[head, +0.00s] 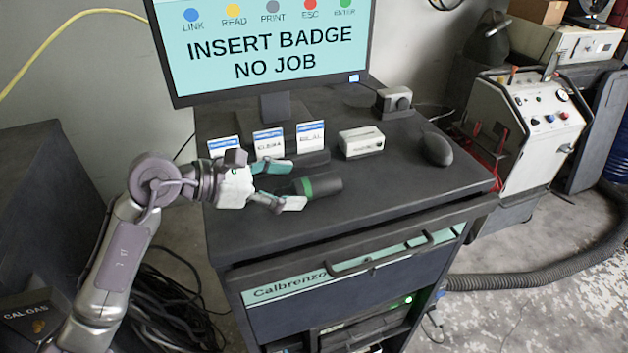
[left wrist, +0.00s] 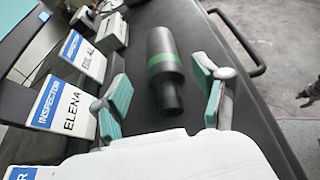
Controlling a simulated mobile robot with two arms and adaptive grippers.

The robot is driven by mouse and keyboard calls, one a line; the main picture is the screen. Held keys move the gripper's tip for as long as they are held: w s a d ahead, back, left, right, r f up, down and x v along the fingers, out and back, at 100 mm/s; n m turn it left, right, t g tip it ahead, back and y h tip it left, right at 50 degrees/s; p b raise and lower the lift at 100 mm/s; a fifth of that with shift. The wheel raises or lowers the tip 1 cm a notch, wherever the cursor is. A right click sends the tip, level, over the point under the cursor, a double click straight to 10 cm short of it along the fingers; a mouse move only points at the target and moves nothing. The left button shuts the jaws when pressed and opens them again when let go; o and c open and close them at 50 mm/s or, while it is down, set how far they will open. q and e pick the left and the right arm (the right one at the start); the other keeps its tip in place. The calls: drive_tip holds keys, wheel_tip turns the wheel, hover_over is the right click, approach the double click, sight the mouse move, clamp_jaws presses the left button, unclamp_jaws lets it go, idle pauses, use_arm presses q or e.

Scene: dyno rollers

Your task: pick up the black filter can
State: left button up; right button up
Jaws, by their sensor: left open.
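The black filter can (head: 318,186), a dark cylinder with a green band and a narrower neck, lies on its side on the cart's dark top. In the left wrist view the can (left wrist: 163,60) has its neck toward me and its wide end away. My left gripper (head: 283,182) is open at the neck end of the can in the head view. In the left wrist view its two green-padded fingers (left wrist: 164,98) stand on either side of the can's near part, with visible gaps. My right gripper is not in view.
Badge cards (head: 268,142) stand behind the can, near my left gripper. A small white box (head: 361,141), a dark mouse (head: 436,149) and a monitor (head: 268,50) are also on the cart (head: 420,185). The cart top's front right is clear.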

sight(314, 184)
use_arm(q)
drive_tip(key=p+x, duration=0.2)
drive_tip(key=x, duration=0.1)
drive_tip(key=p+x, duration=0.1)
drive_tip(key=shift+s+d+r, duration=0.15)
drive_tip(key=shift+d+r, duration=0.1)
drive_tip(key=shift+d, duration=0.25)
drive_tip(key=shift+d+f, duration=0.25)
drive_tip(key=shift+a, duration=0.15)
drive_tip(key=c, duration=1.2)
drive_tip(key=shift+c, duration=0.3)
drive_tip(key=shift+r, duration=0.15)
